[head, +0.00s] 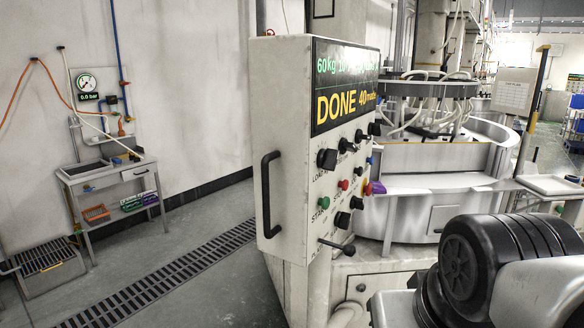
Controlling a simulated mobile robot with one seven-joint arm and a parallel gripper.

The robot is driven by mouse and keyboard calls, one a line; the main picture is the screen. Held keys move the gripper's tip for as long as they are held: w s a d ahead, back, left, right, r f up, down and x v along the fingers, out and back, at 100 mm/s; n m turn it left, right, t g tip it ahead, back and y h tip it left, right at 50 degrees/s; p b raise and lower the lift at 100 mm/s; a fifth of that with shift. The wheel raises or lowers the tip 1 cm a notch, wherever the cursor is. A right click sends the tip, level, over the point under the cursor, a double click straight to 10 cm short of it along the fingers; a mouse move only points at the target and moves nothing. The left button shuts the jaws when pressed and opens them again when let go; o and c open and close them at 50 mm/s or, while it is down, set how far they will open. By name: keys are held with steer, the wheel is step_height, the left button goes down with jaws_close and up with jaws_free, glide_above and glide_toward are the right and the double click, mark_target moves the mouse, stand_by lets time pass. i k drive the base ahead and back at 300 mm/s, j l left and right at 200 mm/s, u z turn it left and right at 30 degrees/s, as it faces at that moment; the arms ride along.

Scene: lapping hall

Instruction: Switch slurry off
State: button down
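A pale control box (295,110) stands in the middle, its switch face angled to the right. Its display (345,88) reads "DONE" in yellow, with a line starting "60kg" in green above. Below are several black rotary knobs, including a large one at the upper left (327,158) and one lower down (342,220). A green button (324,203), a red button (344,184) and a purple piece (376,188) also show. I cannot read which switch is for slurry; labels are small and seen at a slant. My gripper is not in view.
The round lapping machine (430,185) stands behind at right. A wall bench (108,174) and floor grating (165,280) are at left. My arm fills the lower right.

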mark_target(342, 220)
steer(key=i+z, duration=0.25)
steer(key=i, duration=0.25)
steer(key=i+j+z, duration=0.15)
steer(key=i+z, duration=0.15)
steer(key=i, duration=0.2)
